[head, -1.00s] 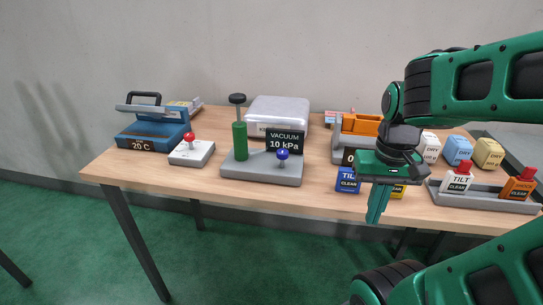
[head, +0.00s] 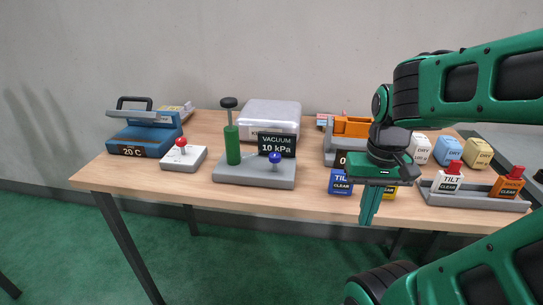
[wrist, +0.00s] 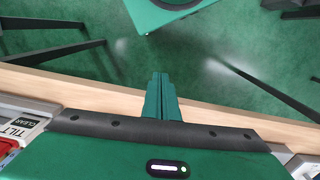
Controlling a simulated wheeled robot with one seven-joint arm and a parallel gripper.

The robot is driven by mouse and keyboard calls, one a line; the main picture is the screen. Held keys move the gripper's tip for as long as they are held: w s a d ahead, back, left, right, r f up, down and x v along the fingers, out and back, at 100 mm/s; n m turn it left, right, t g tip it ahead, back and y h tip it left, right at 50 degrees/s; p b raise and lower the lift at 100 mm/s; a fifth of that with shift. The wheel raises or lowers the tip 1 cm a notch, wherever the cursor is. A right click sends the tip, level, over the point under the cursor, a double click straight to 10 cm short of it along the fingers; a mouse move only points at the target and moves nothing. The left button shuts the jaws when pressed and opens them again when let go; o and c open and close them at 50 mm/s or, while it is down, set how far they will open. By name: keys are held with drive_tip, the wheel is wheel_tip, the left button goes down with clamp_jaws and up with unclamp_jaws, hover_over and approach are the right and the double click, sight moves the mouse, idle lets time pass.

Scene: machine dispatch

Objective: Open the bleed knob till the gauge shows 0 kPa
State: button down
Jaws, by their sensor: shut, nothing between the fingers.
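The vacuum pump unit stands on the table, left of centre in the head view, on a grey base (head: 240,176). It carries a green cylinder (head: 232,146) with a black plunger knob. Its gauge display (head: 276,145) reads VACUUM 10 kPa. The blue bleed knob (head: 275,158) sits on a short stem in front of the gauge. My gripper (head: 367,218) points down at the table's front edge, to the right of the pump and apart from it. Its fingers are together and empty. In the wrist view the shut fingers (wrist: 161,84) are over the table's front edge, with floor beyond.
A blue press reading 20 C (head: 142,146) and a red-knobbed box (head: 184,157) stand at left. A silver lidded box (head: 270,116) is behind the pump. A blue TILT block (head: 341,182) is beside my gripper; a grey tray (head: 472,198) lies right. Bare wood (head: 240,200) fronts the pump.

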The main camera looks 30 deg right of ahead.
idle(0.3)
drive_tip(key=c, duration=2.1)
unclamp_jaws()
drive_tip(key=shift+s+r, duration=0.15)
drive_tip(key=shift+s, duration=0.1)
drive_tip(key=o, duration=0.6)
drive_tip(key=shift+d+r, duration=0.2)
drive_tip(key=shift+r, duration=0.25)
drive_tip(key=shift+o, duration=0.5)
drive_tip(key=w+d+r+m+h, duration=0.1)
drive_tip(key=w+r+m, duration=0.1)
drive_tip(key=w+r, duration=0.2)
drive_tip(key=w, duration=0.3)
drive_tip(key=shift+w+d+h, duration=0.15)
drive_tip(key=shift+w+h, duration=0.15)
drive_tip(key=shift+w, duration=0.05)
drive_tip(key=m+t+h, duration=0.1)
drive_tip(key=m+h, duration=0.2)
drive_tip(key=m, duration=0.5)
approach(274, 154)
drive_tip(key=x, duration=0.8)
drive_tip(key=shift+s+f, duration=0.15)
